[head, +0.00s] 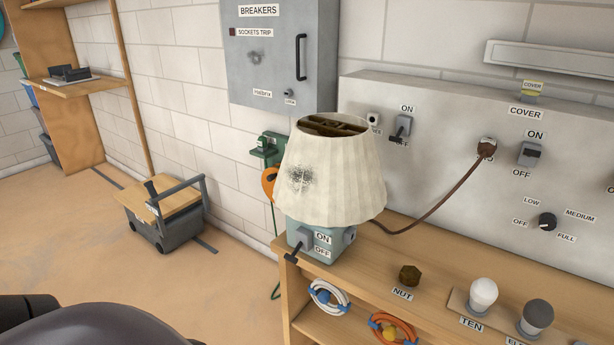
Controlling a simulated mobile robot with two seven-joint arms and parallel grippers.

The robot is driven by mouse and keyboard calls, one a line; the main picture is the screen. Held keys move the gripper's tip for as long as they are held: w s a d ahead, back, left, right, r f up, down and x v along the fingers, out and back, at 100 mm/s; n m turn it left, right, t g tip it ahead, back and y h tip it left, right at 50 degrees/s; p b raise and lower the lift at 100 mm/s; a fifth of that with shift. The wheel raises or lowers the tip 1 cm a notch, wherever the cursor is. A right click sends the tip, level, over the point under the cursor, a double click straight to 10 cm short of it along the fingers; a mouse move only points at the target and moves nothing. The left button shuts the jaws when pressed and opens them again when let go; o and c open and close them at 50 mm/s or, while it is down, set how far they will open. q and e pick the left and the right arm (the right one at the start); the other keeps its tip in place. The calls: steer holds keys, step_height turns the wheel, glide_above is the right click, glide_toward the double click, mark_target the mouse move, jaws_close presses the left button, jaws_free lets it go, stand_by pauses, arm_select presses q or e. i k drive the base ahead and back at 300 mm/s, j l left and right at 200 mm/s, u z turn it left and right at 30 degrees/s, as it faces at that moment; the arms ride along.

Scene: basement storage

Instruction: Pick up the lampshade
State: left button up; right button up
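The lampshade (338,180) is cream, pleated and tapered, with a dark smudge on its front left side. It sits upright over a blue-green lamp base (312,251) at the left end of a wooden bench (385,254). Its top is open and shows a brown frame inside. The base has an ON/OFF label and a switch lever at its left. A brown cord runs from behind the shade to a wall socket (487,148). Neither of my grippers shows in the head view. Nothing is touching the shade from my side.
A grey breaker box (272,75) and a switch panel (450,130) are behind the lamp. A nut (410,275) and two bulbs (483,293) stand on the bench. A toolbox cart (180,225) is on the floor at left. Open floor lies left of the bench.

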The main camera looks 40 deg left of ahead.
mark_target(321, 182)
steer(key=u, duration=1.15)
steer(key=i+j+z, duration=0.1)
steer(key=z, duration=1.1)
steer(key=j+z, duration=0.7)
steer(key=k+j+z, duration=0.2)
steer(key=j, duration=0.15)
steer(key=j+z, duration=0.25)
steer(key=j, duration=0.15)
steer(key=k+j, duration=0.15)
steer(key=j, duration=0.25)
steer(key=k+j+z, duration=0.15)
steer(key=j, duration=0.2)
steer(key=k+j, duration=0.1)
steer(key=j, duration=0.3)
steer(key=k+j+z, duration=0.15)
steer(key=j, duration=0.2)
